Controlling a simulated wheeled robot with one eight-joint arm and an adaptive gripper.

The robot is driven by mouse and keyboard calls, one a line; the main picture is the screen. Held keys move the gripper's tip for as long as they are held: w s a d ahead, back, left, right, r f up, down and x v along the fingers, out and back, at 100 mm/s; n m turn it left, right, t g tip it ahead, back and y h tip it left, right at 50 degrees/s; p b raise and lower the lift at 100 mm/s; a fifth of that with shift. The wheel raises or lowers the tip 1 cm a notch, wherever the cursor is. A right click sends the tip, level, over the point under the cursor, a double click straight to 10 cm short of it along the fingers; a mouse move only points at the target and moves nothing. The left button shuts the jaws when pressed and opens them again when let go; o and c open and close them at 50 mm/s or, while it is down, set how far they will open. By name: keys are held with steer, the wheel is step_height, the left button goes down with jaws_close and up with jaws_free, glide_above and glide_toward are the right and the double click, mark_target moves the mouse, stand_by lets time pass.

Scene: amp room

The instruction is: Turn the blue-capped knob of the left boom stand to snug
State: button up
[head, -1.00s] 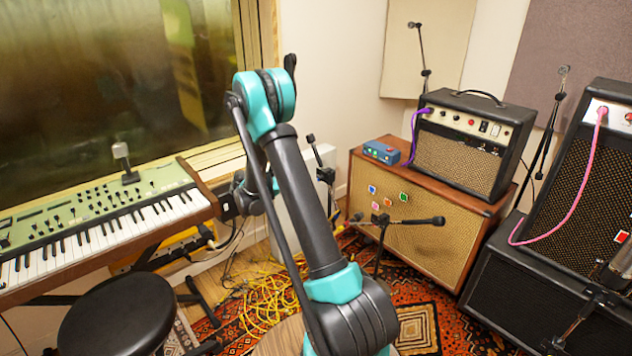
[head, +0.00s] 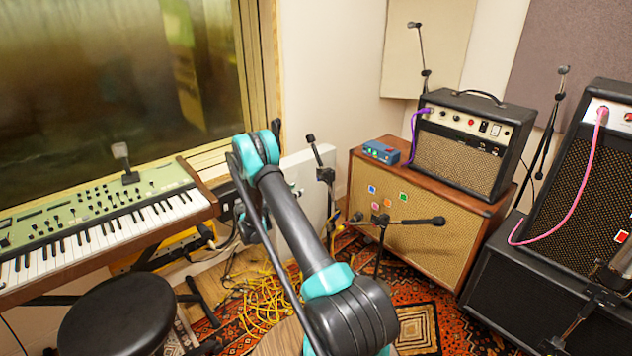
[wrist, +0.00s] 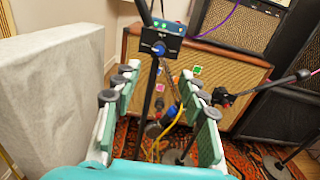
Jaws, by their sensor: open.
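The left boom stand (head: 326,176) stands upright beside a pale panel, in front of the wooden speaker cabinet. In the wrist view its blue-capped knob (wrist: 158,48) faces me on a dark clamp block, near the top middle. My gripper (wrist: 158,73) is open, with one padded finger on each side of the picture. The knob lies beyond the fingertips, roughly centred between them, and nothing is held.
A second boom stand (head: 380,219), with a near-level boom, stands to the right; it also shows in the wrist view (wrist: 222,97). The pale panel (wrist: 50,95) is close on the left. Yellow cables (head: 262,298) lie on the floor. A keyboard (head: 95,225) and stool (head: 118,316) are left.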

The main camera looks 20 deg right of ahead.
mark_target(318, 179)
steer(key=x, duration=1.2)
steer(key=shift+w+d, duration=0.2)
steer(key=shift+d, duration=0.15)
jaws_close()
